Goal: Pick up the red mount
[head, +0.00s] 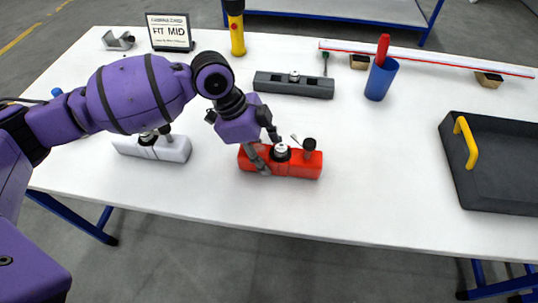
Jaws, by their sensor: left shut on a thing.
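The red mount (305,166) is a red block with a round, white-topped fitting on its middle and a black knob near its right end. It lies near the front middle of the white table. My left gripper (268,155) reaches down over its left half, with its fingers shut on the mount. The fingers hide part of the mount's left side. The mount appears at table height; I cannot tell if it is lifted. My right gripper does not show.
A white mount (172,149) lies to the left, partly behind my arm. A dark grey mount (293,85) lies behind the red one. A blue cup (381,78) stands at the back right. A black tray (500,190) with a yellow handle (466,142) sits at right.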

